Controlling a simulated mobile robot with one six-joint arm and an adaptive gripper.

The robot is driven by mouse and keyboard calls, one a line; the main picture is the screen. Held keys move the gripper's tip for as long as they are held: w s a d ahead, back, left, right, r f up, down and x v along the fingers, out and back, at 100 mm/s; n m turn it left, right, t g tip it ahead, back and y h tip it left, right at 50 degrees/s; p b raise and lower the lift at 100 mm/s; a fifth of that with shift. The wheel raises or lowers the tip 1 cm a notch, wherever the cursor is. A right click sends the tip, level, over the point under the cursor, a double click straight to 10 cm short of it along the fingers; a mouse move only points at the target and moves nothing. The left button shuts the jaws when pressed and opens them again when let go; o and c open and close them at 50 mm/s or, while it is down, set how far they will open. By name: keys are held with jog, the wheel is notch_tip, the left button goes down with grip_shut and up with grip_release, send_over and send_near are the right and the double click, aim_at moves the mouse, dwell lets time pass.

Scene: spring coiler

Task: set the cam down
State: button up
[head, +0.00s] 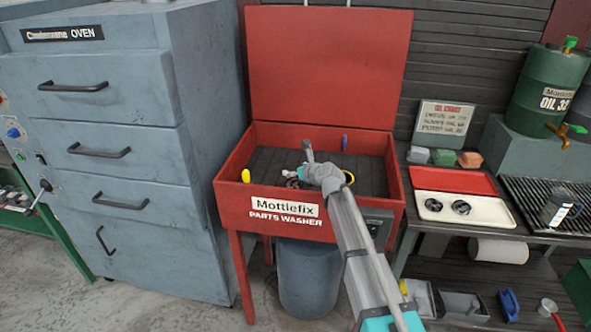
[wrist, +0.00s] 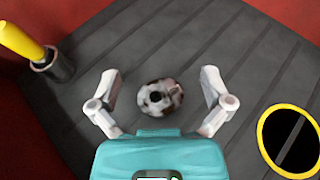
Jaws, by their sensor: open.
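The cam (wrist: 160,97) is a round, black-and-white mottled disc with a dark centre hole. In the wrist view it lies on the ribbed grey floor of the red parts washer (head: 228,190). My gripper (wrist: 160,78) is open, with one white finger on each side of the cam and a visible gap on both sides. In the head view my gripper is low inside the washer basin, and my arm partly covers the area, so I cannot make out the cam clearly there.
A yellow-handled tool (wrist: 22,40) stands in a holder at the basin's left, and a yellow-rimmed dark ring (wrist: 263,130) is at right. The red lid (head: 330,65) stands open. A white tray (head: 482,214) with two dark round parts sits on the bench at right.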

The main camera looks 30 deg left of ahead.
jog(key=shift+s+d, duration=0.1)
jog(key=shift+s, duration=0.1)
jog(key=shift+r+p, duration=0.5)
jog(key=shift+p, duration=0.25)
jog(key=p+v, duration=0.4)
jog(key=v, duration=0.7)
jog(key=shift+d+r, duration=0.25)
jog(key=shift+d, duration=0.05)
jog(key=shift+a, duration=0.1)
dwell(0.9)
